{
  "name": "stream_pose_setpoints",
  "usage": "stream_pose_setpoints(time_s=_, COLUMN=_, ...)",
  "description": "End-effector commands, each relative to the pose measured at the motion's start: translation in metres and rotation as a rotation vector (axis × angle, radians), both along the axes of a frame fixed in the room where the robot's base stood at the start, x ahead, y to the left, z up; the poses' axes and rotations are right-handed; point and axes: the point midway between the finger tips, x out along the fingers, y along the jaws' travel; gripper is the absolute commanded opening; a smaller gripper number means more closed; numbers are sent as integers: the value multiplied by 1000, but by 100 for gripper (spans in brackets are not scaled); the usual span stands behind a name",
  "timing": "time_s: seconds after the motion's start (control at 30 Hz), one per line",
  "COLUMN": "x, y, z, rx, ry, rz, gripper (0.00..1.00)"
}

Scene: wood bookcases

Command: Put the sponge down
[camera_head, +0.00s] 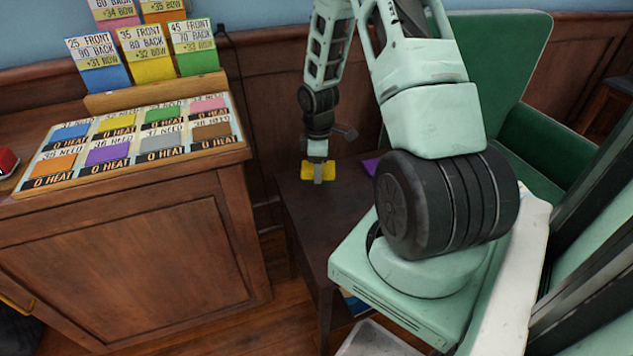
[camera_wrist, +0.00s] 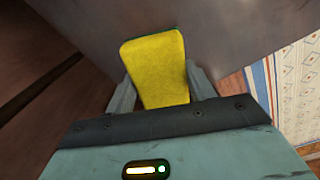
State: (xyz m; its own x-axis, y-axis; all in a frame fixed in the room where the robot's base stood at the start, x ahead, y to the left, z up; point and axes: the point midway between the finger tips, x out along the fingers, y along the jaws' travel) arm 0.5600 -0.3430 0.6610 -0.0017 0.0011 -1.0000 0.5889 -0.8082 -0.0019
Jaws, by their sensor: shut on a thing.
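The yellow sponge (camera_head: 331,171) is in my gripper (camera_head: 318,173), over the dark wooden side table (camera_head: 309,228) in the head view. In the wrist view the sponge (camera_wrist: 154,70) stands between the two fingers of my gripper (camera_wrist: 155,90), with a thin green edge at its far end. The fingers are shut on it. A dark flat surface (camera_wrist: 215,35) lies beyond the sponge in the wrist view. I cannot tell whether the sponge touches the table top.
A purple item (camera_head: 371,166) lies on the table, partly hidden by my arm. A green armchair (camera_head: 497,50) stands behind at the right. A wooden cabinet (camera_head: 130,250) with a tray of coloured cards (camera_head: 244,143) stands at the left. Patterned cloth or paper (camera_wrist: 290,85) shows at the wrist view's right.

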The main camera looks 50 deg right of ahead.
Motion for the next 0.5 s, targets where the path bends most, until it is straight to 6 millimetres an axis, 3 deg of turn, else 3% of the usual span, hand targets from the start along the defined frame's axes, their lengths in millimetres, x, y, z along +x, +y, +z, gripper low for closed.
stream_pose_setpoints(time_s=0.4, x=0, y=0, z=-45, rx=1, ry=1, rz=0, gripper=29)
stream_pose_setpoints(time_s=0.5, x=1, y=0, z=-46, rx=-1, ry=-2, rz=-1, gripper=29)
